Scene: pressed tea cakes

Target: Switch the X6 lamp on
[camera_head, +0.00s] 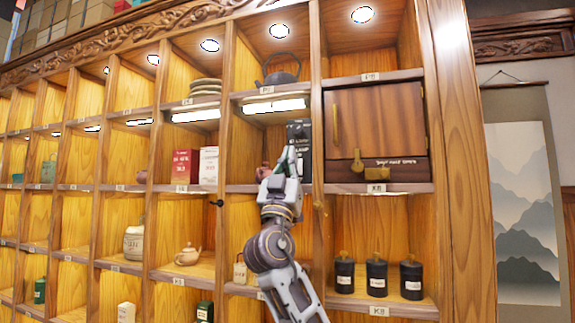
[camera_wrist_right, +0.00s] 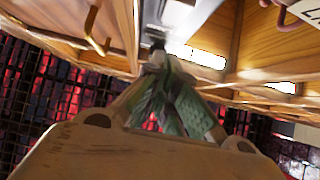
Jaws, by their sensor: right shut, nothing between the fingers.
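My right gripper (camera_head: 292,145) is shut and empty, pointing up in front of a compartment left of the closed wooden door. A lit white lamp strip (camera_head: 272,105) is under the shelf above it. In the right wrist view, the shut fingertips (camera_wrist_right: 156,58) are close to a small dark part (camera_wrist_right: 155,38) beside a lit strip (camera_wrist_right: 195,55); I cannot tell whether they touch. Another lit strip (camera_head: 195,115) is one column to the left. I cannot read which lamp is marked X6. My left gripper is not in view.
A dark box (camera_head: 304,134) stands behind my right gripper. The wooden door (camera_head: 375,120) with a brass handle is just right. A black kettle (camera_head: 282,72) sits above, and black canisters (camera_head: 376,277) stand lower right. Wooden dividers separate the compartments.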

